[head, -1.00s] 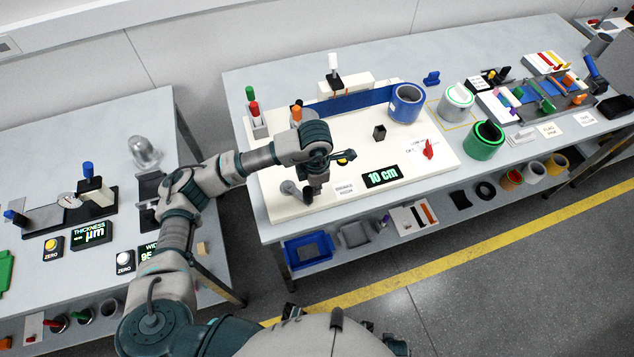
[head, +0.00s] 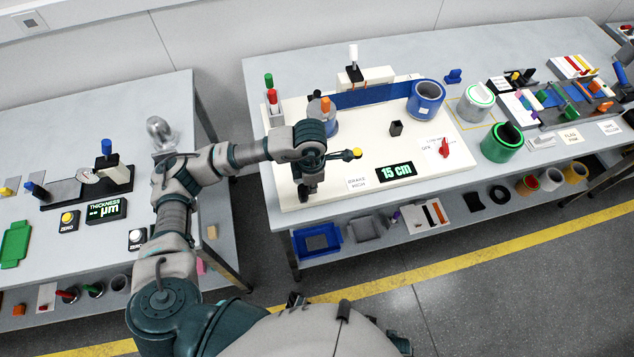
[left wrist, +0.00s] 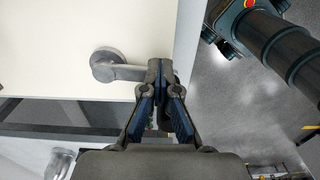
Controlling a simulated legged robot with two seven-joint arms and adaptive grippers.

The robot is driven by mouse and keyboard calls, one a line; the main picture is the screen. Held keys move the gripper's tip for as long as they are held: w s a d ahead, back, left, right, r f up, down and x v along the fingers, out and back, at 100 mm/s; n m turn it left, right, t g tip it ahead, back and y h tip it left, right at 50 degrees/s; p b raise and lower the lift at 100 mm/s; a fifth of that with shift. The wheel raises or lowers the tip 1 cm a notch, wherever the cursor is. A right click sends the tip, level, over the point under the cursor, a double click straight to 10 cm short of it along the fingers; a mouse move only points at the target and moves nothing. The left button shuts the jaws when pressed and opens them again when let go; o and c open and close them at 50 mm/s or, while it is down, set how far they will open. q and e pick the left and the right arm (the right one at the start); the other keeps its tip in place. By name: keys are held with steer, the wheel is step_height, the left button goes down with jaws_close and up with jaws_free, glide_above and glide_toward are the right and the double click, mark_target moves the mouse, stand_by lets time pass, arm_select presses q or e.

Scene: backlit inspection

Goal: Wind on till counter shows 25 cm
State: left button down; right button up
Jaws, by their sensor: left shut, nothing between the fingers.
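The counter (head: 396,170) on the cream winding board (head: 430,160) reads 15 cm in green. A blue web (head: 372,93) runs along the board's back edge to a blue roll (head: 427,98). My left gripper (head: 308,193) points down at the board's front left corner; it hides the crank in the head view. In the left wrist view a grey crank (left wrist: 112,66) lies on the board, its arm reaching to my shut fingertips (left wrist: 158,68). Whether they touch its handle is hidden. My right gripper is not in view.
A lever with a yellow knob (head: 357,153) stands right of my gripper. A red switch (head: 444,148) and a small dark block (head: 396,128) are on the board. A second table (head: 60,140) with a thickness gauge stands left, across a gap.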

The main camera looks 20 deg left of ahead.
arm_select(q)
steer(key=shift+s+a+b, duration=0.2)
steer(key=shift+a+b, duration=0.05)
steer(key=shift+a, duration=0.65)
steer(key=shift+s+a+b, duration=0.2)
steer(key=shift+a, duration=0.7)
steer(key=shift+w+a+f+b, duration=0.15)
steer(key=shift+a+b, duration=0.1)
steer(key=shift+a, duration=0.25)
steer(key=shift+w+a+r+b, duration=0.1)
steer(key=shift+w+a+b, duration=0.1)
steer(key=shift+a, duration=0.3)
steer(key=shift+w+a, duration=0.1)
steer(key=shift+a, duration=0.45)
